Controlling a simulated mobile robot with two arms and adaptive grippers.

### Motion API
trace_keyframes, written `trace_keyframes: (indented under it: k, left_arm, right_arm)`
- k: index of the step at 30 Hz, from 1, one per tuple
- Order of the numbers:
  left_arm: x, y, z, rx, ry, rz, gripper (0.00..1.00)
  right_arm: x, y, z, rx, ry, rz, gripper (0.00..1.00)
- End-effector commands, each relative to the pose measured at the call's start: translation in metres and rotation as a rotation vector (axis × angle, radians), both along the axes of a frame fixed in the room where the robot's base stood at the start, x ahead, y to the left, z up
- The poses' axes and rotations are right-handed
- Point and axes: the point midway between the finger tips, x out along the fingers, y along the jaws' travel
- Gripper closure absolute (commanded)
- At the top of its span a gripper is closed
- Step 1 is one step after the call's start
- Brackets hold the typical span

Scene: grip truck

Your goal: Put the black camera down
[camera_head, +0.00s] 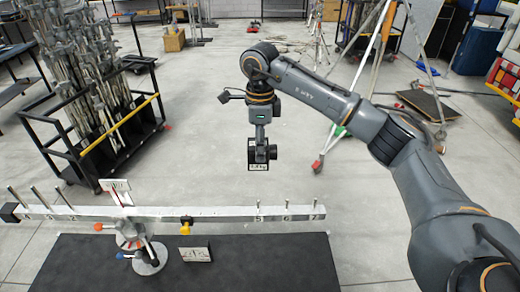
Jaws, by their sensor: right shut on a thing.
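My right gripper (261,144) points down near the middle of the head view and is shut on the black camera (252,156). The camera is small and dark, with a white weight label on its lower front that seems to read 1.8 kg. It hangs in the air, apart from the beam and the dark tabletop in the picture. The gripper's fingers partly hide it. My left gripper is not in view.
A long pale balance beam (225,213) with upright pegs and numbers crosses the front left on a metal stand (147,262). The stand is on a dark table (270,265), beside a small card (194,254). A rack (86,168) of metal stands is at left. Tripod legs (340,120) stand behind my arm.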

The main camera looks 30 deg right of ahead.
Motion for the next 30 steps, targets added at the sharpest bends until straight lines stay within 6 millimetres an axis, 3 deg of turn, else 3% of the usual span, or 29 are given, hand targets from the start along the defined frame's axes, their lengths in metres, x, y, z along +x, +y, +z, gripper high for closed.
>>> trace_keyframes:
  k: [6, 22, 26, 30]
  left_arm:
    - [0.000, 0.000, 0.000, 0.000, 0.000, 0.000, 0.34]
    - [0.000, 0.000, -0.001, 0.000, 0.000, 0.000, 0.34]
    - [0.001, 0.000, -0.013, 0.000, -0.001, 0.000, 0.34]
    - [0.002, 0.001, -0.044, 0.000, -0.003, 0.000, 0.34]
  right_arm:
    - [0.000, 0.000, 0.008, 0.000, -0.001, 0.000, 0.70]
    - [0.000, 0.001, 0.006, 0.001, 0.000, 0.001, 0.70]
    - [-0.005, 0.008, -0.012, 0.000, 0.001, 0.012, 0.70]
    - [-0.019, 0.030, -0.060, 0.002, 0.004, 0.040, 0.70]
